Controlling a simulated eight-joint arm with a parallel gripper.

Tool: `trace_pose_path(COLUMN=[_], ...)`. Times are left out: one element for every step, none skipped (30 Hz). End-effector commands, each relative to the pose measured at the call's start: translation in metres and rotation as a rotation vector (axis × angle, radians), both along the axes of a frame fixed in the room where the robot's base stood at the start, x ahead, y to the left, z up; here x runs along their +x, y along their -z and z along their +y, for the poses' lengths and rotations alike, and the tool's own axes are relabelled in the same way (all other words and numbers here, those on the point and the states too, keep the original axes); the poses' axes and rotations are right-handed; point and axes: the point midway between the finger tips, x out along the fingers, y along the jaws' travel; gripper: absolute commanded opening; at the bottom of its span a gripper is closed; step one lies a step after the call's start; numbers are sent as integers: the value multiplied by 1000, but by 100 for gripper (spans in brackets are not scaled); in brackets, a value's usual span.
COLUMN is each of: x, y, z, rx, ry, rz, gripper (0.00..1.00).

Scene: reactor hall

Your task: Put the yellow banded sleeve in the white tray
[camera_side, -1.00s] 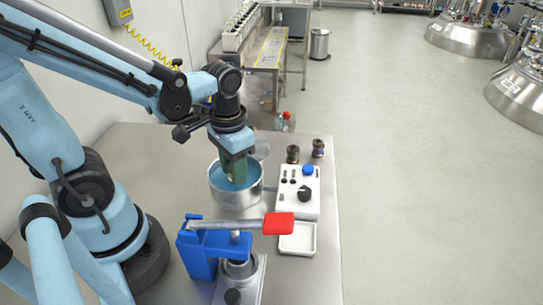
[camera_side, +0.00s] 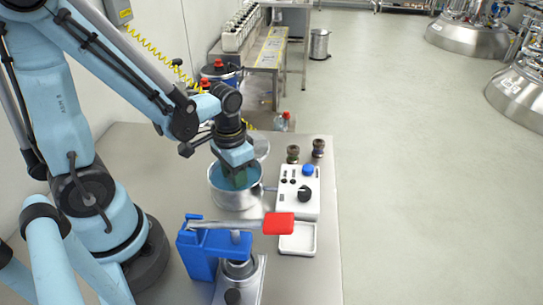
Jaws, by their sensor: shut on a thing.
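My gripper (camera_side: 238,181) points down into the steel pot (camera_side: 236,202) of blue liquid, its tips inside the rim. It is shut on a small greenish thing, mostly hidden by the fingers and the rim; I cannot tell whether it is the yellow banded sleeve. The white tray (camera_side: 282,250) lies near the table's right edge, in front of the white control box, and looks empty. Two small dark banded cylinders, one on the left (camera_side: 293,154) and one on the right (camera_side: 318,148), stand behind the box; I see no clear yellow band on either.
The white control box (camera_side: 308,205) with a blue knob stands between the pot and the table's right edge. A blue press with a red-gripped lever (camera_side: 279,223) stands in front of the pot, its red end close to the tray. A clear bottle (camera_side: 282,123) is behind.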

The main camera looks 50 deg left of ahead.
Motion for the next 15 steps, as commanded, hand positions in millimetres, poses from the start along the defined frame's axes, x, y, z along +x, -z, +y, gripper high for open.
trace_pose_path(x=[0,0,0,0,0,0,0,0,0,0,0,0,0,0,0], y=[0,0,1,2,3,4,4,4,4,4,4,4,4,4,4], z=[0,0,0,0,0,0,0,0,0,0,0,0,0,0,0], rx=[0,0,0,0,0,0,0,0,0,0,0,0,0,0,0], ry=[0,0,0,0,0,0,0,0,0,0,0,0,0,0,0], rz=[0,0,0,0,0,0,0,0,0,0,0,0,0,0,0], gripper=[2,2,2,2,2,2,38,42,49,53,58,60,60,60,60])
